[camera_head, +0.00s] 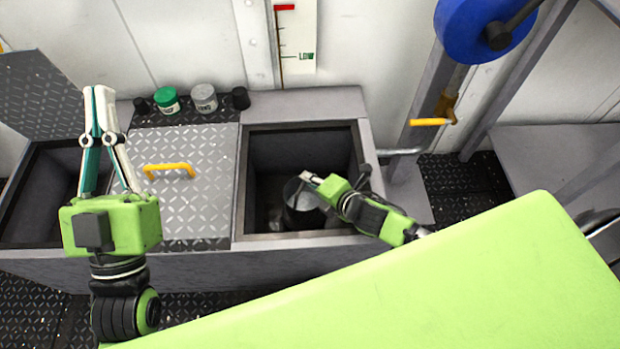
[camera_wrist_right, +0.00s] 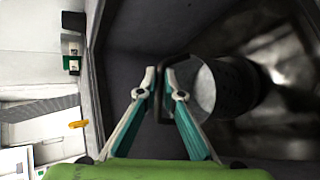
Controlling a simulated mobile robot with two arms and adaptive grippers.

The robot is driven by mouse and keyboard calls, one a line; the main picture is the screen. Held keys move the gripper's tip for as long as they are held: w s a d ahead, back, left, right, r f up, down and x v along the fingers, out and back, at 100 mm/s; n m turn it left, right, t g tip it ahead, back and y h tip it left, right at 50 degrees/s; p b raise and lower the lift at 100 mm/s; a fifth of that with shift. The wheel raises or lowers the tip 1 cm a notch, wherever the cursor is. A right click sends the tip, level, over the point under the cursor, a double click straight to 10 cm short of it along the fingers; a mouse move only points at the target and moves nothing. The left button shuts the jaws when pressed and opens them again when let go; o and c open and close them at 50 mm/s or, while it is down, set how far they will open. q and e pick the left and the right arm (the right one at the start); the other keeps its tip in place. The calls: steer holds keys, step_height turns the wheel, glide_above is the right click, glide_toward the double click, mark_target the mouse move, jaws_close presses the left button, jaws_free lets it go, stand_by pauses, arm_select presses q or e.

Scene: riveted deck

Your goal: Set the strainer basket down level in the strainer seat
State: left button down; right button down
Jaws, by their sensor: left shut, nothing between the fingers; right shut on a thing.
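The strainer basket (camera_head: 303,205) is a dark cylinder with a pale inside, down in the open well (camera_head: 367,150) on the right of the bench. In the right wrist view the basket (camera_wrist_right: 232,92) hangs by its dark handle (camera_wrist_right: 165,62). My right gripper (camera_head: 312,180), also in the wrist view (camera_wrist_right: 160,80), is shut on that handle. The strainer seat cannot be made out; the well floor is dark. I cannot tell whether the basket touches anything below. My left gripper (camera_head: 99,92) is shut and empty, pointing up over the left side of the bench.
A checkered hatch with a yellow handle (camera_head: 169,168) lies left of the well. Another opening (camera_head: 45,190) has its lid raised at far left. Jars and dark caps (camera_head: 205,98) stand behind the hatch. A blue wheel (camera_head: 480,28) and a yellow lever (camera_head: 430,122) are at right.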

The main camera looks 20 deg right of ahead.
stand_by(0.7)
arm_select(q)
steer(key=shift+w+d+f+g+p, duration=0.1)
steer(key=shift+w+f+g+p, duration=0.05)
steer(key=shift+w+f+g, duration=0.4)
steer(key=shift+w+f+g+p, duration=0.15)
steer(key=shift+w+f+g, duration=0.15)
steer(key=shift+f, duration=0.4)
steer(key=shift+w, duration=0.1)
stand_by(0.4)
steer(key=shift+w+f+g+y+p, duration=0.1)
steer(key=shift+w+f+g+y, duration=0.15)
steer(key=shift+f, duration=0.25)
steer(key=shift+w+f+g+y+p, duration=0.15)
steer(key=shift+f+g, duration=0.1)
steer(key=shift+f, duration=0.2)
steer(key=shift+w+f+g+y+p, duration=0.15)
steer(key=shift+f+g+y, duration=0.1)
steer(key=shift+f, duration=0.25)
steer(key=shift+w+f+g, duration=0.2)
steer(key=shift+f+g, duration=0.15)
steer(key=shift+f, duration=0.35)
steer(key=shift+w+f+g, duration=0.15)
steer(key=shift+f+g, duration=0.2)
steer(key=shift+f, duration=0.35)
